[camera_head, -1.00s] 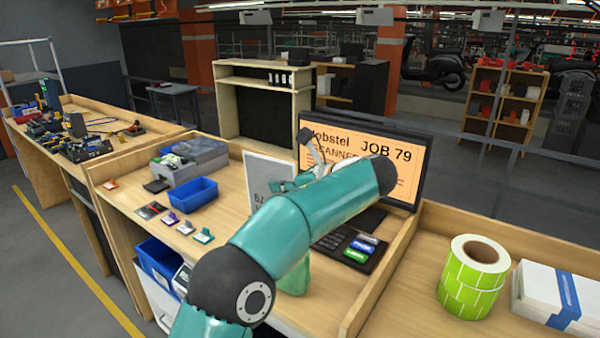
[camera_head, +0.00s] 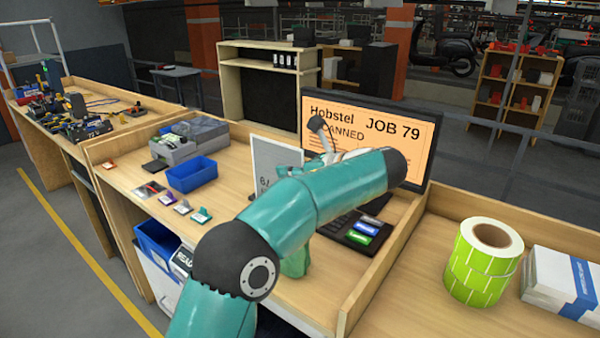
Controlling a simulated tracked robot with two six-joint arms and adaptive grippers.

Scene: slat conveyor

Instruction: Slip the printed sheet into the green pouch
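The printed sheet (camera_head: 272,160) is white with dark print and stands upright, tilted, above the bench left of the screen. Its lower right part is hidden by my teal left arm. My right gripper is out of view.
A blue bin (camera_head: 192,175), grey box (camera_head: 188,148) and small coloured tags lie left. A green label roll (camera_head: 484,262) and paper stack (camera_head: 566,280) sit right.

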